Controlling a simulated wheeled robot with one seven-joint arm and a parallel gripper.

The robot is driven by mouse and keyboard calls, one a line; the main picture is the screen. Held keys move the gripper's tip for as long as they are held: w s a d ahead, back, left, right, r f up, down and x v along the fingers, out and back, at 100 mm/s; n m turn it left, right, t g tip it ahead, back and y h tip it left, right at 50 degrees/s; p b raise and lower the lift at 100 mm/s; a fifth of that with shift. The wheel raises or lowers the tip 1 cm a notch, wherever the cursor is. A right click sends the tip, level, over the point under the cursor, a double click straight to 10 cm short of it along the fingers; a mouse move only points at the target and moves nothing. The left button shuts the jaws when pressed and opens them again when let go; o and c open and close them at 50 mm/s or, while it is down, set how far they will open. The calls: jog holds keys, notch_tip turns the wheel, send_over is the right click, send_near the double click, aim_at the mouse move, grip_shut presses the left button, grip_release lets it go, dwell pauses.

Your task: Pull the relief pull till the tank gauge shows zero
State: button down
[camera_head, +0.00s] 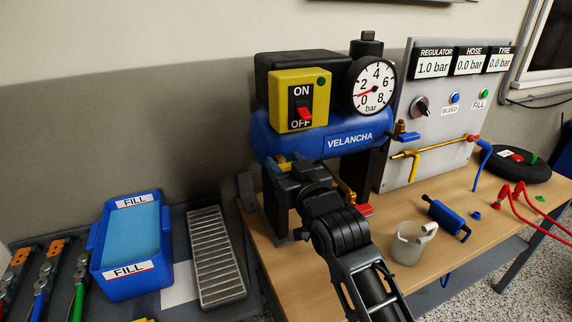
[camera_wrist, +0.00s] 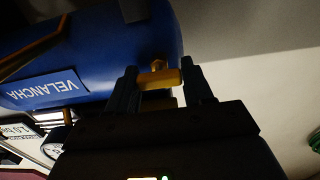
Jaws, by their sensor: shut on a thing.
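The blue compressor tank (camera_head: 290,140), marked VELANCHA, stands on the bench and fills the upper left of the wrist view (camera_wrist: 100,45). Its round tank gauge (camera_head: 372,86) has a red needle pointing left, low on the scale between 0 and 2. The relief pull is the brass-yellow piece (camera_wrist: 160,77) under the tank's left end. My gripper (camera_wrist: 162,82) is shut on it, one dark finger on each side. In the head view my gripper (camera_head: 285,168) is below the tank's left end, and my wrist hides most of the pull.
The yellow switch box (camera_head: 300,100) is on top of the tank. The panel's regulator display (camera_head: 434,65) reads 1.0 bar; hose and tyre read 0.0. A grey cup (camera_head: 408,246) and blue tool (camera_head: 446,218) lie right of my arm. A blue FILL tray (camera_head: 130,245) is left.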

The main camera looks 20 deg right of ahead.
jog(key=shift+s, duration=0.7)
jog(key=c, duration=0.5)
grip_release()
jog(key=shift+s, duration=0.15)
jog(key=s, duration=0.7)
jog(key=shift+s+b, duration=0.3)
jog(key=shift+f, duration=0.1)
